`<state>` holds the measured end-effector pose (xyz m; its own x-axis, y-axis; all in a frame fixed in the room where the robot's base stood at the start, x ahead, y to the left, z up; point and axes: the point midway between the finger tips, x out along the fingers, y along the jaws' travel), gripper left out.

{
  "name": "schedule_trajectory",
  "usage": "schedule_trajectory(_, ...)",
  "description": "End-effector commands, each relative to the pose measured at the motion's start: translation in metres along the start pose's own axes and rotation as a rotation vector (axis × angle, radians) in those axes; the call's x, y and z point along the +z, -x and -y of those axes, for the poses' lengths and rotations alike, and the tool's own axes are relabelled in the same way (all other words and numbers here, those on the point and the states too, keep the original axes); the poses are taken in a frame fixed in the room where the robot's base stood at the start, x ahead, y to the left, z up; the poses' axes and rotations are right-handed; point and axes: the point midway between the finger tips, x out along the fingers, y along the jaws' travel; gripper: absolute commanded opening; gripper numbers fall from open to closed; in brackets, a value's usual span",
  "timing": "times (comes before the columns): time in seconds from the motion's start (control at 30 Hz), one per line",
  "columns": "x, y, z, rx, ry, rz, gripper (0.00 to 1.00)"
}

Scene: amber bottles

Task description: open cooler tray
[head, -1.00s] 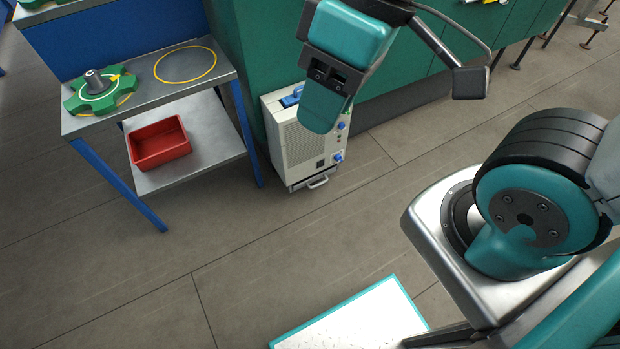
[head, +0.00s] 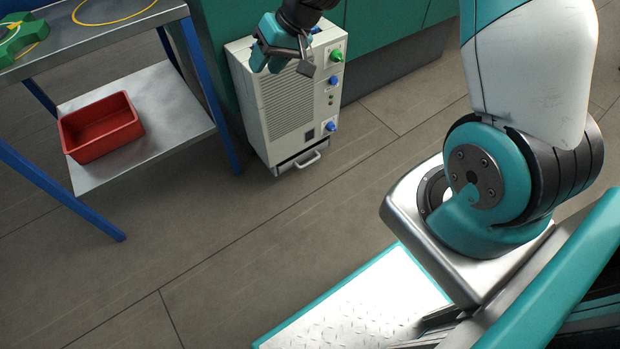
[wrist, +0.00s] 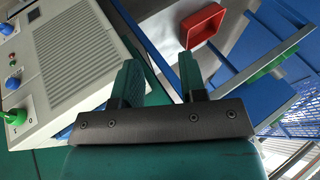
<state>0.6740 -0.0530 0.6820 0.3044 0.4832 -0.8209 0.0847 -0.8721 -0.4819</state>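The cooler (head: 287,98) is a white upright box with a grille, a green knob and blue knobs, standing on the floor against the green cabinet. Its tray (head: 299,163) is at the bottom front, with a light bar handle, and looks pushed in. My gripper (head: 284,58) is in front of the cooler's upper part, well above the tray handle. In the wrist view my gripper (wrist: 160,72) has its two teal fingers apart with nothing between them. The cooler (wrist: 70,55) fills the left of that view; the tray is not seen there.
A blue-legged metal table (head: 100,30) stands left of the cooler. A red bin (head: 101,127) sits on its lower shelf, and a green handwheel-like part (head: 18,42) lies on top. The floor in front of the cooler is clear.

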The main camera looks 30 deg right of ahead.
Motion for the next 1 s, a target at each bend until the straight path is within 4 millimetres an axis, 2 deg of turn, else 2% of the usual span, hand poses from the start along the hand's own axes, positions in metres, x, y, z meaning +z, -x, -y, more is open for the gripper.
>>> schedule_trajectory(0.03,-0.001,-0.040,-0.042,-0.024,-0.056,-0.031,0.39)
schedule_trajectory(0.1,-0.012,-0.069,-0.079,-0.069,-0.119,-0.088,0.39)
schedule_trajectory(0.27,-0.014,-0.132,-0.163,-0.179,-0.271,-0.232,0.39)
schedule_trajectory(0.43,0.009,-0.185,-0.239,-0.266,-0.424,-0.384,0.39)
schedule_trajectory(0.57,0.048,-0.228,-0.299,-0.328,-0.568,-0.526,0.39)
schedule_trajectory(0.6,0.063,-0.242,-0.317,-0.345,-0.618,-0.576,0.39)
schedule_trajectory(0.7,0.106,-0.271,-0.353,-0.384,-0.741,-0.702,0.39)
schedule_trajectory(0.83,0.160,-0.300,-0.382,-0.418,-0.885,-0.852,0.39)
schedule_trajectory(0.9,0.184,-0.311,-0.390,-0.430,-0.947,-0.916,0.39)
schedule_trajectory(1.0,0.209,-0.321,-0.395,-0.441,-1.011,-0.982,0.39)
